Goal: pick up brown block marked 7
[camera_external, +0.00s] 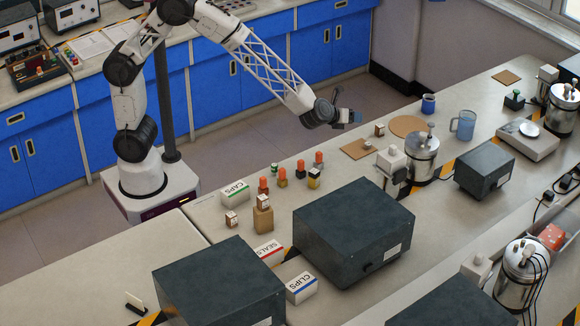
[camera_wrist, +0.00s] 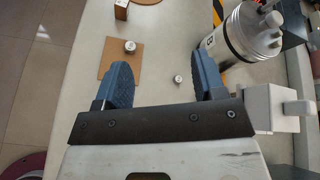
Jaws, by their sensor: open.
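My gripper (camera_external: 352,117) is open and empty, held above the bench near its back edge. A small brown block with a pale label (camera_external: 379,130) stands on the bench just right of and below my gripper; a brown block (camera_wrist: 121,10) shows at the top of the wrist view, beyond the fingers. Two similar labelled blocks stand further left: one (camera_external: 231,218) on the bench, one (camera_external: 263,201) on a taller tan block (camera_external: 263,220). I cannot read a 7 on any.
A cork square (camera_external: 356,148) with a small metal piece lies below my gripper, beside a round cork mat (camera_external: 408,126). A steel canister (camera_external: 422,158) and a white box (camera_external: 391,160) stand close by. Large dark boxes (camera_external: 353,225) fill the front.

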